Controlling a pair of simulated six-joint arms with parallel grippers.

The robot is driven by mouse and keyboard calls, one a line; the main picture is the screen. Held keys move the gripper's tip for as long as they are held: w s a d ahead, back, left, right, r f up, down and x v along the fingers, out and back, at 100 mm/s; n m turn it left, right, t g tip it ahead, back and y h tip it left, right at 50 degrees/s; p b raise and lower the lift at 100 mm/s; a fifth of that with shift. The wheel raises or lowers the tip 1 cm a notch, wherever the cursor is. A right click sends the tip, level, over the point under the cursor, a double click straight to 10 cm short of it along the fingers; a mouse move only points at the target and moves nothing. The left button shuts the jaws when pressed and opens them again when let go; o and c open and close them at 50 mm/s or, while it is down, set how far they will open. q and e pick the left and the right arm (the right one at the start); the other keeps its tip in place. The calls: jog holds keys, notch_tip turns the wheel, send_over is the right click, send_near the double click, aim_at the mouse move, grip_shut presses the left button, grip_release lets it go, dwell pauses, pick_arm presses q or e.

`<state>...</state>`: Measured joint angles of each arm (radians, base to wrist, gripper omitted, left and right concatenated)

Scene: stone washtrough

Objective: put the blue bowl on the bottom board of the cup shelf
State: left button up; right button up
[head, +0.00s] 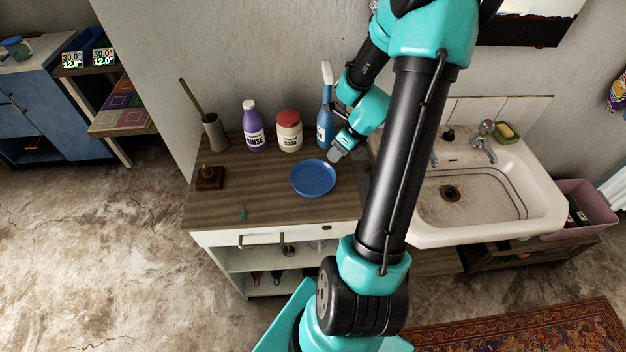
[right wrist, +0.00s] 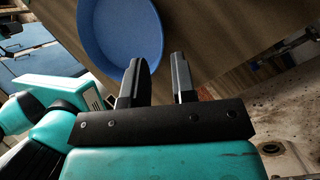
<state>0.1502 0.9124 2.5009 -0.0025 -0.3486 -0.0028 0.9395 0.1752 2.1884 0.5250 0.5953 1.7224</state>
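The blue bowl (head: 313,178) stands upright on the wooden countertop (head: 262,205), and it looks empty. My right gripper (head: 336,154) is close to the bowl's back right rim, and nothing is in it. In the right wrist view my right gripper (right wrist: 168,58) has its two fingers apart. The left finger overlaps the edge of the blue bowl (right wrist: 118,32) in that view; I cannot tell whether it touches. Open shelves (head: 262,285) show under the counter's drawer, partly hidden by my arm. I cannot tell whether they are the cup shelf. My left gripper is not in view.
Behind the bowl stand a blue spray bottle (head: 325,118), a soda jar (head: 289,131) and a purple rinse bottle (head: 254,126). A brush holder (head: 215,132) and a small brass-topped block (head: 209,178) are at the left. A sink (head: 475,195) is at the right. The counter's front left is mostly clear.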

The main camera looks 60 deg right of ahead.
aim_at(324, 170)
jog(key=shift+x, duration=2.25)
jog(key=shift+s+a, duration=0.1)
jog(key=shift+s, duration=0.05)
jog(key=shift+c, duration=0.3)
grip_shut()
